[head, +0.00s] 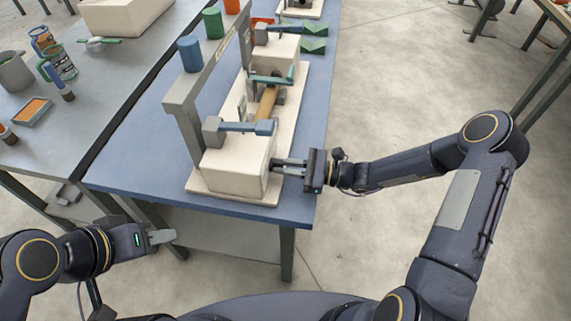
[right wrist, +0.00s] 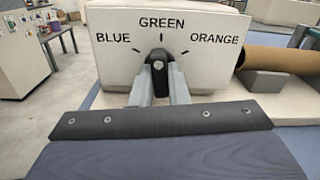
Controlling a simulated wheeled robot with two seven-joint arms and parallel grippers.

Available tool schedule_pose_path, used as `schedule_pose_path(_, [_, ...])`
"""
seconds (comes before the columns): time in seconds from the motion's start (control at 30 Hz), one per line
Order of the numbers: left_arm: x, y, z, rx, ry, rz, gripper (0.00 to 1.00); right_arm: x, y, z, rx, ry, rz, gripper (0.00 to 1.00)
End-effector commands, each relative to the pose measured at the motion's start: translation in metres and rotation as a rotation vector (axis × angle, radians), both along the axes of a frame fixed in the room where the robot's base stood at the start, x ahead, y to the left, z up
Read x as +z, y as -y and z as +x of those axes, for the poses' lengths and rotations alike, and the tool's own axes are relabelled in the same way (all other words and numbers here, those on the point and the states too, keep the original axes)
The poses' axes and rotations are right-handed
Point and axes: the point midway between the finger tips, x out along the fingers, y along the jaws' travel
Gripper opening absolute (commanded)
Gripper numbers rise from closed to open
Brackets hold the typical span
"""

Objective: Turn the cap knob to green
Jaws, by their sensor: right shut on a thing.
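The spiral winder (head: 235,172) stands on the blue table, with a cream box at its near end. In the right wrist view the cap knob (right wrist: 158,64) is a small dark knob on the box's white face (right wrist: 215,70). The labels BLUE, GREEN (right wrist: 162,22) and ORANGE are printed around it, each with a tick mark. The knob appears upright, toward the GREEN mark. My right gripper (right wrist: 160,85) is shut on the knob, with a grey finger on each side. In the head view my right gripper (head: 280,167) reaches the box's right face. My left gripper (head: 160,238) hangs left of the table's front edge; its finger gap is unclear.
The blue table (head: 130,160) bears the winder, with blue (head: 190,54) and green (head: 213,23) cylinders by its frame. A brown tube (head: 267,102) lies in the winder. A grey table (head: 75,150) at left holds cans and tools. Floor on the right is open.

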Motion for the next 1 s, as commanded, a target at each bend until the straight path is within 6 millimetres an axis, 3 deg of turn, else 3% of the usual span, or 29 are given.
schedule_pose_path(0.3, [0.0038, -0.0001, 0.0, 0.0, 0.0, 0.0, 0.36, -0.0002, 0.0003, -0.0001, 0.0, -0.108, 0.029, 0.0])
schedule_pose_path(0.83, [0.004, 0.0, 0.0, 0.0, 0.0, 0.0, 0.36, -0.0004, 0.0003, 0.0001, 0.0, -0.127, 0.034, 0.0])
schedule_pose_path(0.87, [0.004, 0.0, 0.0, 0.0, 0.0, 0.0, 0.36, -0.0004, 0.0003, 0.0, 0.0, -0.127, 0.033, 0.18])
schedule_pose_path(1.0, [0.004, 0.0, 0.0, 0.0, 0.0, 0.0, 0.36, -0.0003, 0.0002, 0.0001, 0.0, -0.127, 0.034, 0.36])
